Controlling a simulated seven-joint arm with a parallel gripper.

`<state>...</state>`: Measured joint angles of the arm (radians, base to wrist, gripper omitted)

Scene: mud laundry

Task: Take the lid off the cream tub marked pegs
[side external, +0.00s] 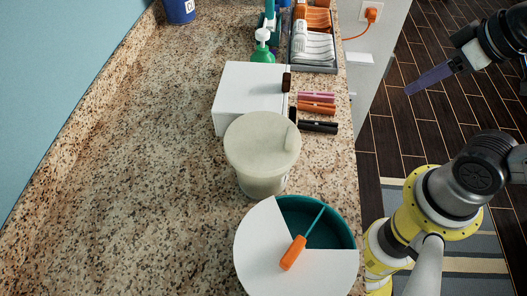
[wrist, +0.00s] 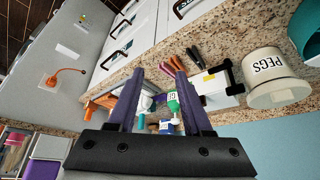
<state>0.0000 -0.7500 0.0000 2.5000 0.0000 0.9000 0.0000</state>
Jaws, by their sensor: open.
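The cream tub (side external: 259,182) stands upright on the speckled counter in the side external view. Its round lid (side external: 258,142) is on top, with a small raised tab (side external: 291,138) at the right edge. In the wrist view the tub (wrist: 277,82) is at the right, with PEGS upside down on its side. My gripper (side external: 409,91) is at the upper right of the side external view, above the floor and well clear of the tub. In the wrist view its two purple fingers (wrist: 160,71) are apart with nothing held between them.
A white box (side external: 248,95) stands just behind the tub, with pink, orange and black items (side external: 318,109) beside it. In front is a round teal container (side external: 335,232), partly white-covered, with an orange-handled tool (side external: 294,252) on top. The counter's left side (side external: 130,180) is clear.

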